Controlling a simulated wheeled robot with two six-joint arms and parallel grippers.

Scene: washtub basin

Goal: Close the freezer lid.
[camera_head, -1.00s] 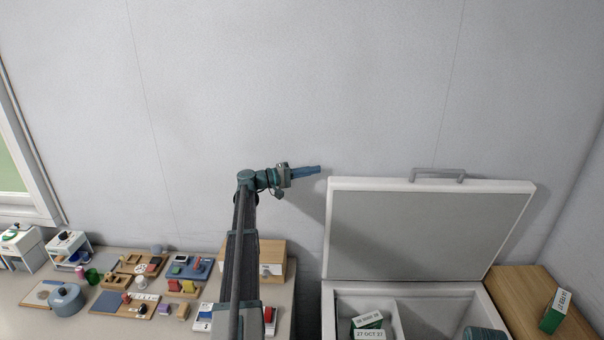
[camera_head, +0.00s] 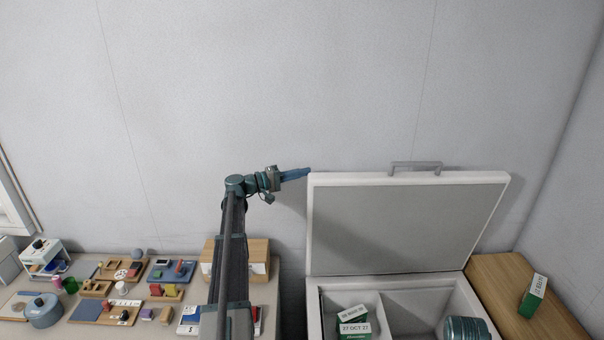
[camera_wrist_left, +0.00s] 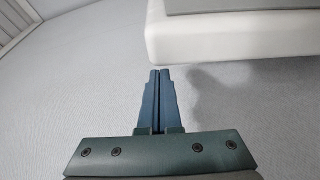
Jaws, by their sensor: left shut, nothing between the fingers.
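The freezer lid (camera_head: 400,228) stands open, tilted up toward the back wall, with a grey handle (camera_head: 416,167) on its top edge. Below it the freezer (camera_head: 314,312) is open, its inside split by a divider. My left gripper (camera_head: 308,172) is shut and empty at the lid's upper left corner. In the left wrist view the shut fingertips (camera_wrist_left: 160,72) point at the white corner of the lid (camera_wrist_left: 235,38); I cannot tell whether they touch it. My right gripper is not in view.
Green-and-white boxes (camera_head: 354,328) and a ribbed teal container (camera_head: 465,328) sit inside the freezer. A wooden surface (camera_head: 500,280) at right holds another green box (camera_head: 533,296). A table (camera_head: 70,326) at left is crowded with small items. The wall is close behind.

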